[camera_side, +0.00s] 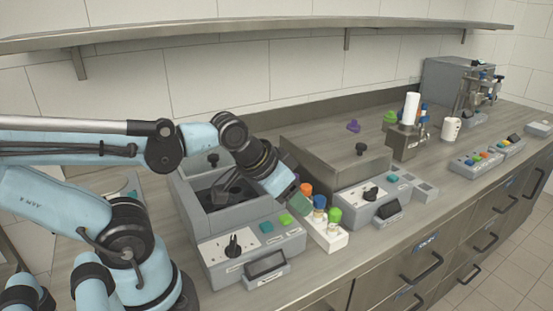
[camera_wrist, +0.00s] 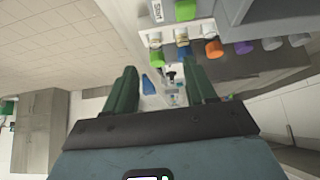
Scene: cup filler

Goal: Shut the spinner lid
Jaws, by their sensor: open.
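In the side view a grey box-shaped machine (camera_side: 245,243) stands on the left of the counter, with an open well on top. A lid (camera_side: 219,159) with a black knob stands raised behind the well. I take this machine for the spinner, but its labels are too small to read. My gripper (camera_side: 303,196) is to the right of the well, apart from the lid, tilted down over the counter. In the wrist view my two green fingers (camera_wrist: 161,82) are spread with nothing held between them. The lid cannot be made out in the wrist view.
A white rack (camera_side: 326,235) of colour-capped bottles stands close below my gripper. A second machine (camera_side: 340,150) with a flat, knobbed lid stands right of it. A black dial (camera_side: 233,246) is on the left machine's front panel. A shelf (camera_side: 260,30) runs along the wall above.

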